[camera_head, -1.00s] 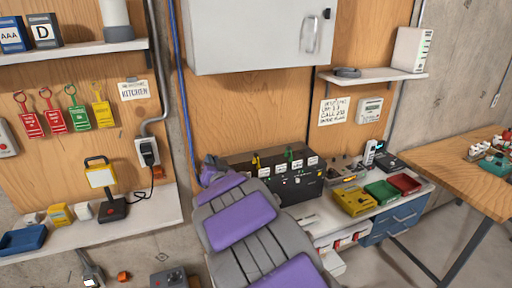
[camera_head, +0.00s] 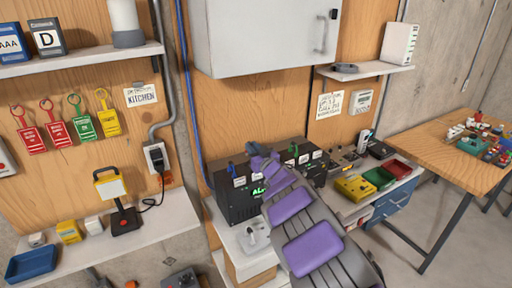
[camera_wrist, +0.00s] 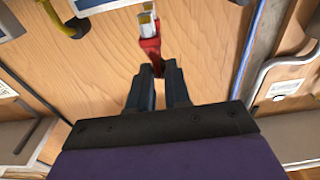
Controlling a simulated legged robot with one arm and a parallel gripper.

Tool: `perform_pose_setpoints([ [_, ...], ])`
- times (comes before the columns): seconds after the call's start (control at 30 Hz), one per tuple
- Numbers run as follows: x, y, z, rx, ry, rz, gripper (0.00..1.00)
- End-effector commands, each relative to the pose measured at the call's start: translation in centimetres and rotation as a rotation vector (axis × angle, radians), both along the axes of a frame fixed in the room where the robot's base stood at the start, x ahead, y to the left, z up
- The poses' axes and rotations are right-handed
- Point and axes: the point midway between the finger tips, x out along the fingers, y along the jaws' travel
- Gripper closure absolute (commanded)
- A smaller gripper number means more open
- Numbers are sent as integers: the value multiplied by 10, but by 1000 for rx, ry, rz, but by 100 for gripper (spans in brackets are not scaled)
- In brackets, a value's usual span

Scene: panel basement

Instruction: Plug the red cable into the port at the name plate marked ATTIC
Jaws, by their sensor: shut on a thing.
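In the wrist view my gripper (camera_wrist: 158,76) is shut on the red plug (camera_wrist: 150,47), whose pale metal end points away from the jaws. In the head view my gripper (camera_head: 252,148) is small, over the top of the black panel box (camera_head: 236,204); the red plug cannot be made out there. The box carries small white name plates (camera_head: 239,181), too small to read, so I cannot tell which is ATTIC. My arm hides the middle of the box. In the wrist view a pale plate edge (camera_wrist: 100,5) lies at the top, apart from the plug.
A grey cabinet (camera_head: 262,40) hangs above the box. A blue cable (camera_head: 184,80) runs down the wall at left. Yellow, green and red trays (camera_head: 355,188) stand at right. A lamp-like device (camera_head: 117,200) stands on the left shelf.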

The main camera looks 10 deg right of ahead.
Motion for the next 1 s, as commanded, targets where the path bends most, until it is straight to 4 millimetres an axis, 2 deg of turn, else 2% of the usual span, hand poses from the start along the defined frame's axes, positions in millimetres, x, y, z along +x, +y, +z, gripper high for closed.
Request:
perform_pose_setpoints([
  [0.5,0,-7,-36,8,-1,-1,100],
  [0.83,0,1,-39,0,-1,-1,100],
  [1.0,0,-2,-39,2,0,-1,100],
])
